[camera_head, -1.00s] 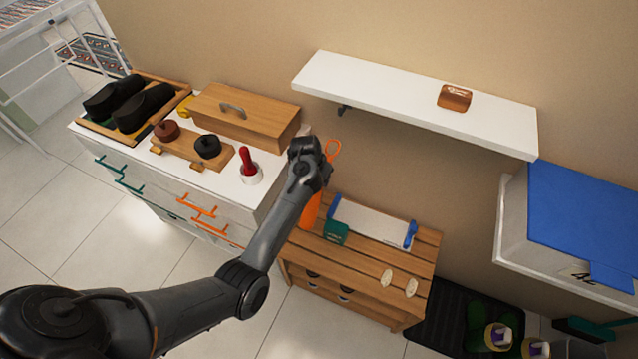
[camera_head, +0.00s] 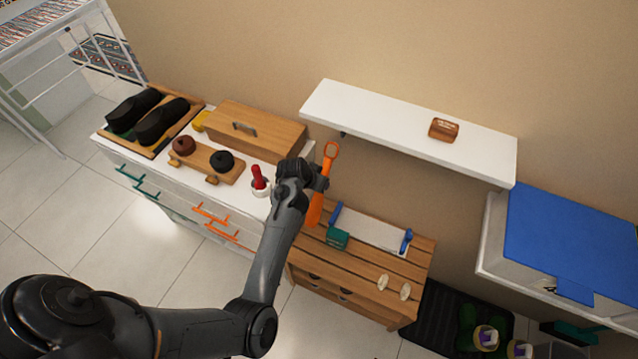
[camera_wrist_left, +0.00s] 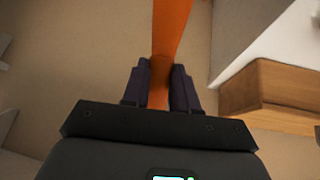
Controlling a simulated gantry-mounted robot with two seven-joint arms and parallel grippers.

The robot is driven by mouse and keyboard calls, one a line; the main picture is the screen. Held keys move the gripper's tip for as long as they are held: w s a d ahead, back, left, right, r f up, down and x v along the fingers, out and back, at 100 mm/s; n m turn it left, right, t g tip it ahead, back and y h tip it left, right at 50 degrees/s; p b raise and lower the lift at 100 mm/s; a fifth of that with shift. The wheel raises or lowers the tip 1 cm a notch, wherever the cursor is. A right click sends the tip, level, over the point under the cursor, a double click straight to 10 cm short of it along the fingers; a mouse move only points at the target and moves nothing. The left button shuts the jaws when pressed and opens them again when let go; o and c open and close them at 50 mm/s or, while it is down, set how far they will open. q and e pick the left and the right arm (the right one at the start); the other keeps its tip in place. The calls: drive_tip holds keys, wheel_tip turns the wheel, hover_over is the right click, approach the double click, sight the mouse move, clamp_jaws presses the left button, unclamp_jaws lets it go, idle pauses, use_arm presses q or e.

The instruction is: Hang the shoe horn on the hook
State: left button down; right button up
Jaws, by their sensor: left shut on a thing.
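The orange shoe horn (camera_head: 317,208) is upright in the head view, with a ring-shaped loop at its top. My left gripper (camera_head: 322,180) is shut on its shaft below the loop. In the left wrist view the orange shaft (camera_wrist_left: 169,40) runs between the two dark fingers of my left gripper (camera_wrist_left: 160,85). The hook (camera_head: 344,135) shows as a small dark piece under the left end of the white wall shelf (camera_head: 400,122). The loop is just left of and below the hook in the picture, apart from it. My right gripper is not in view.
A white dresser (camera_head: 130,165) with shoes, a wooden box (camera_head: 255,128) and knobs stands at the left. A slatted wooden bench (camera_head: 375,275) with a teal box (camera_head: 338,238) is below. A blue-lidded box (camera_head: 580,230) is at the right.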

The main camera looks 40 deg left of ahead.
sight(325, 173)
use_arm(q)
drive_tip(key=shift+w+a+f+b, duration=0.1)
drive_tip(key=shift+w+a+b, duration=0.1)
drive_tip(key=shift+w+b, duration=0.55)
drive_tip(key=shift+w+a+f+b, duration=0.1)
drive_tip(key=shift+w+a+b, duration=0.15)
drive_tip(key=shift+w+b, duration=0.45)
drive_tip(key=shift+w+a+f+b, duration=0.1)
drive_tip(key=shift+w+a+b, duration=0.1)
drive_tip(key=shift+w+b, duration=0.55)
drive_tip(key=shift+w+a+b, duration=0.15)
drive_tip(key=shift+w+b, duration=0.45)
drive_tip(key=shift+w+a+b, duration=0.15)
drive_tip(key=shift+w+b, duration=0.4)
drive_tip(key=shift+b, duration=0.05)
drive_tip(key=w+a+f+t+b, duration=0.1)
drive_tip(key=w+f+t+b, duration=0.2)
drive_tip(key=b, duration=0.9)
drive_tip(key=shift+w+a+f+y, duration=0.3)
drive_tip(key=shift+w+a+f, duration=0.1)
drive_tip(key=shift+w+f, duration=0.95)
drive_tip(key=shift+w+r+t, duration=0.15)
drive_tip(key=shift+w+t, duration=0.05)
drive_tip(key=shift+t, duration=0.1)
